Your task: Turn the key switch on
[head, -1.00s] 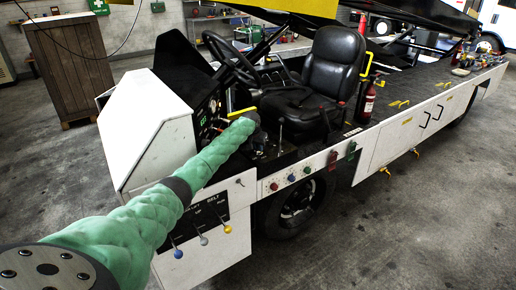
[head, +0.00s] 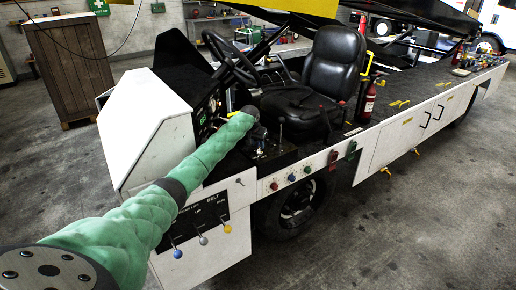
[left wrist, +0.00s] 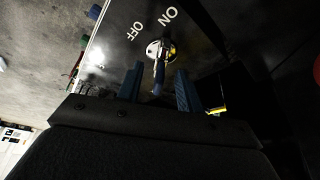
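The key switch (left wrist: 153,49) shows in the left wrist view as a round bright metal face on a dark panel, with the words OFF and ON printed beside it. A key (left wrist: 159,72) stands out from it toward my camera. I cannot tell surely which word it is turned to. My left gripper (left wrist: 159,68) is open, with one blue finger on each side of the key and a gap to both. In the head view, my left arm reaches to the dash beside the steering wheel, and the fingers and key switch cannot be made out there. My right gripper is out of view.
The steering wheel (head: 231,58) and black seat (head: 335,65) are close to my left arm. The white side panel (head: 225,255) carries levers with coloured knobs. A fire extinguisher (head: 369,100) stands farther along the deck. Open concrete floor lies at the right.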

